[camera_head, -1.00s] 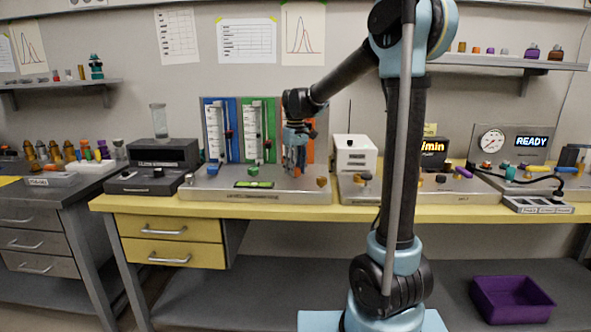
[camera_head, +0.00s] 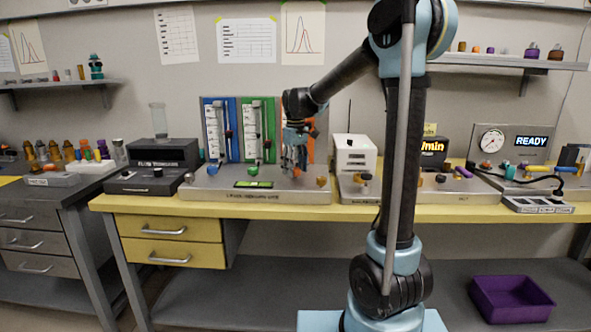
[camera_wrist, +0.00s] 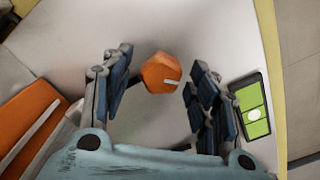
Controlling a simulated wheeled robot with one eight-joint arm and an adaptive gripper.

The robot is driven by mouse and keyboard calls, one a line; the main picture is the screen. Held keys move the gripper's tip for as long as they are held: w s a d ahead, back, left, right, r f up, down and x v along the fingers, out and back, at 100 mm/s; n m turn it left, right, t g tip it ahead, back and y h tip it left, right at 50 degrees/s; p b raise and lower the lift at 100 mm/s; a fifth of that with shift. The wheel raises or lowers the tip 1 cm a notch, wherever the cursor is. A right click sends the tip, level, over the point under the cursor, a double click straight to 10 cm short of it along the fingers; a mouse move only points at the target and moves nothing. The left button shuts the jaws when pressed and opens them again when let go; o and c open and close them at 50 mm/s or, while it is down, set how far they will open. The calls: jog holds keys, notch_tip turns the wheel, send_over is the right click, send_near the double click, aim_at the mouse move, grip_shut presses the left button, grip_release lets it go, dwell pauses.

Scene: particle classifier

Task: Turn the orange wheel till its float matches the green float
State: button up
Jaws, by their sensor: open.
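The orange wheel (camera_wrist: 162,72), a faceted knob with a pale mark on one side, stands on the metal base in the wrist view. My gripper (camera_wrist: 158,80) is open, its two dark-padded fingers on either side of the wheel with gaps visible. In the head view my gripper (camera_head: 294,158) hangs before the orange panel (camera_head: 310,147) and hides the wheel and most of that panel. The orange panel also shows in the wrist view (camera_wrist: 35,118). The green panel (camera_head: 257,110) has a scaled tube and a small dark marker (camera_head: 267,144) low down. The orange float is hidden.
Left of my gripper are a green wheel (camera_head: 253,170) and a blue panel (camera_head: 215,108). A white box (camera_head: 354,153) stands close on the right.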

aim_at(296, 168)
jog(key=shift+r, duration=0.1)
notch_tip(296, 168, up, 12)
dwell(0.5)
jog(key=s+d+f, duration=0.1)
jog(key=s+d, duration=0.2)
jog(key=s+d+f+m, duration=0.1)
jog(key=s+d, duration=0.1)
jog(key=d, duration=0.1)
jog(key=s+d+f+m, duration=0.1)
jog(key=s+d, duration=0.2)
jog(key=shift+s+f+t, duration=0.3)
jog(key=shift+s+f, duration=0.05)
jog(key=s+d+f+m, duration=0.2)
jog(key=s+d+f, duration=0.2)
jog(key=s+f, duration=0.3)
jog(key=s+d+f+m+t, duration=0.1)
jog(key=s+d+f+m, duration=0.1)
jog(key=s+d+f, duration=0.2)
jog(key=s+d+f+m, duration=0.2)
jog(key=s+d+f, duration=0.2)
jog(key=s+f, duration=0.6)
jog(key=shift+s+d+f+m+t, duration=0.3)
jog(key=shift+s+f+m, duration=0.1)
jog(key=shift+s, duration=0.75)
